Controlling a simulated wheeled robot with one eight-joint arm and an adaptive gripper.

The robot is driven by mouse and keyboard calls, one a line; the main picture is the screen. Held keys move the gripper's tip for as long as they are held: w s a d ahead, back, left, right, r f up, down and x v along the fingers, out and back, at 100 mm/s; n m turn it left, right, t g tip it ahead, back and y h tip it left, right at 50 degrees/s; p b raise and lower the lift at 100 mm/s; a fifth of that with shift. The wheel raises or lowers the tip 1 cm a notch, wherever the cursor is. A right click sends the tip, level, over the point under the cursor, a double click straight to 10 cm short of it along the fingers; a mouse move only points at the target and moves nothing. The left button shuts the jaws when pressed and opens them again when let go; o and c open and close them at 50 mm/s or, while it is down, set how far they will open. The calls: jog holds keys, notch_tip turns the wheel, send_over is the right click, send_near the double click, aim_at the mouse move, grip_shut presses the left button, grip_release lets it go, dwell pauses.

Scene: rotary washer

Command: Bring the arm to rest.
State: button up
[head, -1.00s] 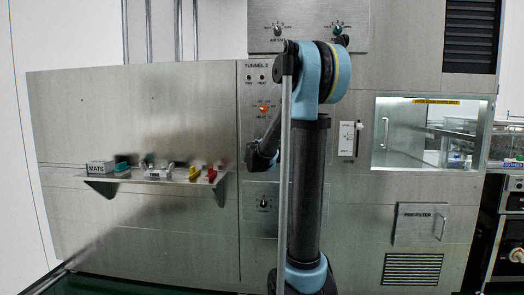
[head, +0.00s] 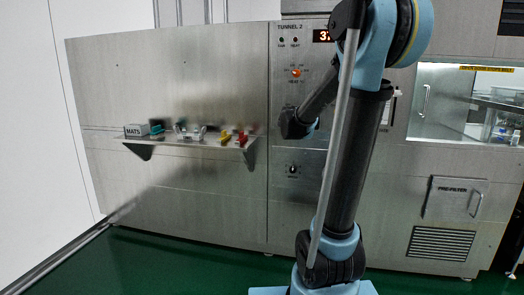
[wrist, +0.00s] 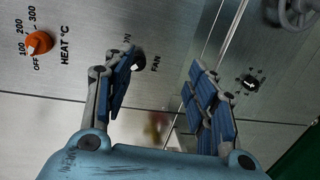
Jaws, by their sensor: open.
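My arm (head: 356,160) stands folded in front of the steel washer's TUNNEL 2 panel. In the head view its forearm slants down to the left, with the dark wrist end (head: 297,123) low at the panel; the fingers are not clear there. In the wrist view my gripper (wrist: 163,82) is open, its blue-padded fingers apart with nothing between them. Beyond them are the orange HEAT knob (wrist: 39,43), pointing near 100, and the black FAN knob (wrist: 138,61), partly hidden by the left finger. Whether the fingers touch the panel cannot be told.
A shelf (head: 190,141) on the left holds a MATS box (head: 136,131) and small coloured items. A dark knob (head: 292,169) is below my wrist. To the right are a glass window (head: 440,100) and the PRE-FILTER door (head: 456,199). Green floor (head: 180,262) in front is clear.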

jog(key=s+d+f+m+g, duration=0.2)
jog(key=s+f+m+g, duration=0.4)
jog(key=s, duration=0.5)
jog(key=s+d+f+m+g, duration=0.1)
jog(key=s+d+f+m, duration=0.25)
jog(key=s+f, duration=0.65)
jog(key=s+a+f+m+g+y, duration=0.1)
jog(key=s+a+f+g+y, duration=0.1)
jog(key=s, duration=0.5)
jog(key=s+a+f+m+g+y, duration=0.2)
jog(key=s+a+f, duration=0.2)
jog(key=s, duration=0.4)
jog(key=s+a+f+m+g+y, duration=0.1)
jog(key=s+a+f+y, duration=0.1)
jog(key=s+a+f, duration=0.2)
jog(key=s+f, duration=0.1)
jog(key=s, duration=0.2)
jog(key=shift+s+f+m+g, duration=0.3)
jog(key=shift+s+m+g, duration=0.05)
jog(key=shift+s+g, duration=0.05)
jog(key=shift+w+f, duration=0.2)
jog(key=shift+w, duration=0.25)
jog(key=shift+o, duration=0.3)
